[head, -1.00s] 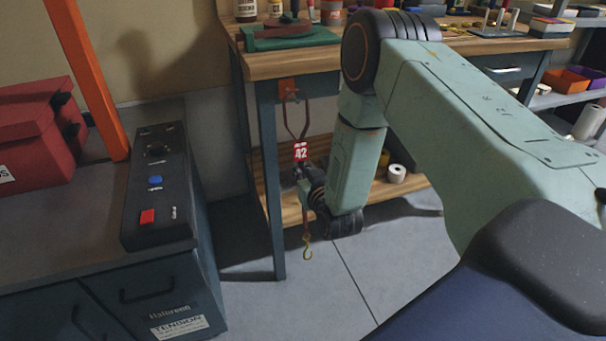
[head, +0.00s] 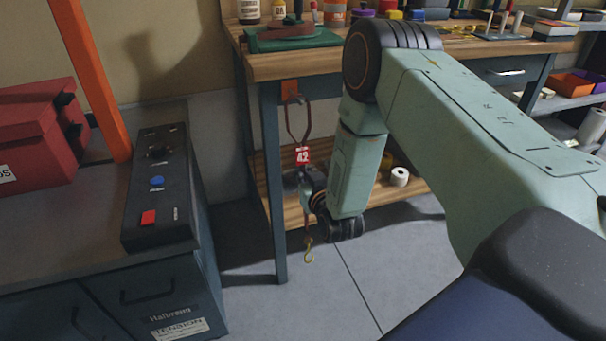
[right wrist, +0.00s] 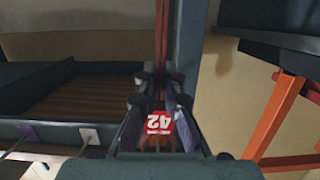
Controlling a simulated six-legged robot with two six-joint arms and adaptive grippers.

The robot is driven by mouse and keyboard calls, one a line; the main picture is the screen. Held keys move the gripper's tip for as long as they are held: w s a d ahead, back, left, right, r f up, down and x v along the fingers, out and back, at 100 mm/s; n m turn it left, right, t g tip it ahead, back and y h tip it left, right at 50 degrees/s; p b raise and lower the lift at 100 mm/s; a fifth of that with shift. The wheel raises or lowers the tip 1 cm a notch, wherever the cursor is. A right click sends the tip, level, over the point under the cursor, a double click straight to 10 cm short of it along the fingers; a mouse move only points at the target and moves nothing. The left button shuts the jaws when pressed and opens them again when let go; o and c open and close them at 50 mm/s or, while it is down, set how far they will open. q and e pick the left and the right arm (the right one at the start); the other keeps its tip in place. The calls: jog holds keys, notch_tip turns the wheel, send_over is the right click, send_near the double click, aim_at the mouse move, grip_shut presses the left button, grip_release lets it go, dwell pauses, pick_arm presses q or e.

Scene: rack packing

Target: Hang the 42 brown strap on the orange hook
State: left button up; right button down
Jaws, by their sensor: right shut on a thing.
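The brown strap (head: 307,127) hangs as a narrow loop with a red tag marked 42 (head: 303,156). A brass hook end (head: 308,257) dangles at its bottom. The orange hook (head: 289,88) is on the front of the workbench leg, just under the top. The strap's upper loop is at the orange hook; I cannot tell whether it is over it or only in front. My right gripper (head: 304,180) is shut on the strap just below the tag. In the right wrist view the tag (right wrist: 158,122) sits upside down between the fingers (right wrist: 160,95). My left gripper is not in view.
The wooden workbench (head: 300,66) has bottles and a green tool on top, and a lower shelf with a white roll (head: 399,176). A dark control box (head: 158,190) and red toolbox (head: 36,130) stand on the left cabinet, beside an orange post (head: 92,75). Grey floor is clear.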

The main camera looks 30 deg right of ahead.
jog(key=c, duration=1.4)
grip_release()
jog(key=shift+s, duration=0.15)
jog(key=v, duration=1.1)
jog(key=shift+s, duration=0.35)
jog(key=shift+a+r, duration=0.1)
jog(key=shift+r, duration=0.05)
